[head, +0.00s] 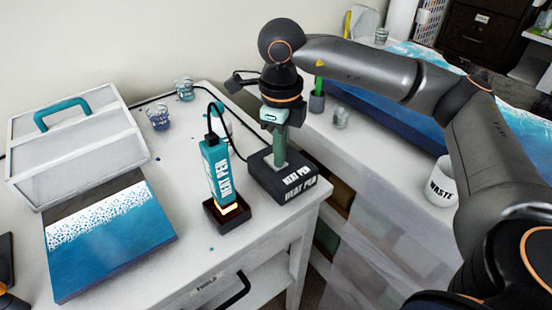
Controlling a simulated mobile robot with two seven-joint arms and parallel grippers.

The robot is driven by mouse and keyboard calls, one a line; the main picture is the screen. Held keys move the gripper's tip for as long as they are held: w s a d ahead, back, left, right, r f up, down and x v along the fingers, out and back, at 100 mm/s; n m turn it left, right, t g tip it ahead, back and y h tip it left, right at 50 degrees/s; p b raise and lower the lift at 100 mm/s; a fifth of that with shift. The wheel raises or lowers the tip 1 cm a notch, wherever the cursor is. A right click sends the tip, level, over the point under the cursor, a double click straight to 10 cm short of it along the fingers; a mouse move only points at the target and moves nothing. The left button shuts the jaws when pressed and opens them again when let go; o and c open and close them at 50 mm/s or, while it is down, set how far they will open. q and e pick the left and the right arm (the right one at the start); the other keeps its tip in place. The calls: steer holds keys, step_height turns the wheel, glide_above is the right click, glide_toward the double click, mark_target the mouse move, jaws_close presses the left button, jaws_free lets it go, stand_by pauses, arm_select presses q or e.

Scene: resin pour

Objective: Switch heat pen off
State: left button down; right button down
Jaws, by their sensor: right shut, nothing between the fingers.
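The teal heat pen (217,172) stands upright, slightly tilted, in a small dark square holder (212,221) on the white table. An orange glow shows at its lower end. A dark base box (270,185) labelled "HEAT PEN" stands just right of it, and a black cable rises from the pen's top. My right gripper (280,160) points down over the top of this box, shut with nothing in it. Its fingertips are at or just above the box top; I cannot tell if they touch. They cover part of that top. My left gripper is not in view.
A blue-and-white resin panel (110,240) and a white case with a teal handle (75,140) are at the left. Small cups (184,89) stand at the back. A white "WASTE" cup (441,183) stands right, beyond the gap between tables.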

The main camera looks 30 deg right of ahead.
steer(key=shift+r+p, duration=2.5)
steer(key=shift+r, duration=0.95)
steer(key=shift+f, duration=0.1)
